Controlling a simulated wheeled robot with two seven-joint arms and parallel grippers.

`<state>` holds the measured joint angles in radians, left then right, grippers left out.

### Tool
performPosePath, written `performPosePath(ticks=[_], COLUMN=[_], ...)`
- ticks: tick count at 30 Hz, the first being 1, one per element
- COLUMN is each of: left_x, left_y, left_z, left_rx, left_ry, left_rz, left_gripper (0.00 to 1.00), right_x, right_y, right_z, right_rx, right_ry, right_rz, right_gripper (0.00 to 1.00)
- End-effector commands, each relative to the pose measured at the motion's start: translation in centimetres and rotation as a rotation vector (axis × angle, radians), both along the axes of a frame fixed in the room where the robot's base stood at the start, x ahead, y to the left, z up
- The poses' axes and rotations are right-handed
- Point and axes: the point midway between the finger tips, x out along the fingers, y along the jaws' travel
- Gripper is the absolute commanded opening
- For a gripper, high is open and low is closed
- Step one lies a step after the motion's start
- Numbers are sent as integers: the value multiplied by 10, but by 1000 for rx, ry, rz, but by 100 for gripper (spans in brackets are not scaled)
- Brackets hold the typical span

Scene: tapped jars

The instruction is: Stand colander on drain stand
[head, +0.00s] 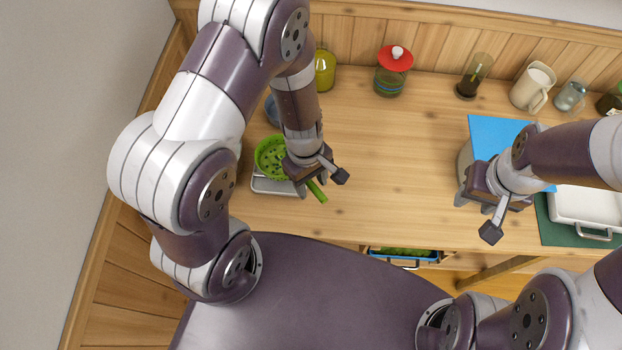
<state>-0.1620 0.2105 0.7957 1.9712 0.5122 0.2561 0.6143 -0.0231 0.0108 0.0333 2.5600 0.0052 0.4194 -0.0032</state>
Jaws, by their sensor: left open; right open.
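The green colander (267,155) is at the left of the table, its bowl partly hidden by my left gripper. Its green handle (318,192) points toward the front right. A grey metal stand or tray (266,186), which may be the drain stand, shows under the colander's front edge. I cannot tell whether the colander rests fully on it. My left gripper (323,182) is open, just above and around the handle area, with the contact hidden. My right gripper (474,220) is open and empty at the right, in front of a blue-topped box.
A blue-topped box (492,135) stands beside my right arm. A white dish (580,206) sits on a green mat (552,233). A red-lidded jar (392,72), a yellow jar (325,72), a dark-filled glass (474,78) and a cream pitcher (532,87) line the back. The table's middle is clear.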

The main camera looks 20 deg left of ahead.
Motion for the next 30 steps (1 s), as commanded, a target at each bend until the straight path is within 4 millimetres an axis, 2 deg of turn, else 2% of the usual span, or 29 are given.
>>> performPosePath(ticks=[7, 30], left_x=[0, 3], left_y=[0, 4], left_z=[3, 34], left_rx=[0, 0], left_ry=[0, 0], left_rz=[0, 0], left_gripper=[48, 48], right_x=[0, 0], right_y=[0, 0], right_z=[3, 35], right_rx=[0, 0], right_ry=[0, 0], right_rz=[0, 0], right_gripper=[43, 43])
